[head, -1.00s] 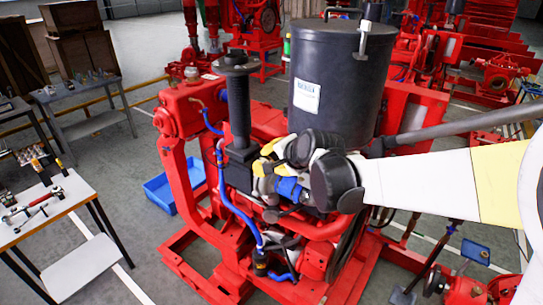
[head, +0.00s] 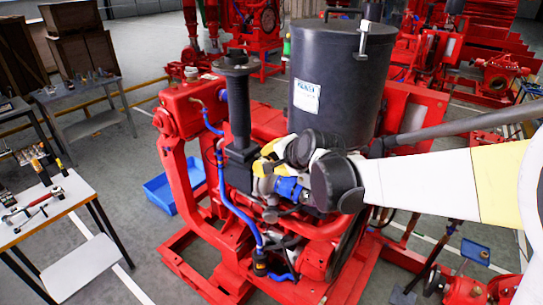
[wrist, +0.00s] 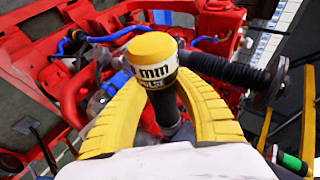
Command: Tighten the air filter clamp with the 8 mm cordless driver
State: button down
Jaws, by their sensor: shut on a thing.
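My gripper (wrist: 162,92) has its yellow fingers curved around a tool in the wrist view. The tool is the driver (wrist: 152,58), with a yellow cap and a white band lettered "mm"; the figure before it is partly cut off by the curve. Its far end is hidden below the fingers. In the head view my gripper (head: 266,162) is over the red engine, just right of the black exhaust pipe and in front of the black tank. The air filter clamp cannot be made out in either view.
The black exhaust pipe (head: 238,105) stands close left of my gripper, and the large black tank (head: 338,85) rises behind it. Blue hoses (head: 232,205) run down the red engine frame (head: 180,175). A white table (head: 48,205) with tools is at the left.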

dwell(0.6)
jog(key=shift+s+a, duration=0.75)
jog(key=shift+s, duration=0.25)
jog(key=shift+s+a, duration=0.75)
jog(key=shift+s, duration=0.2)
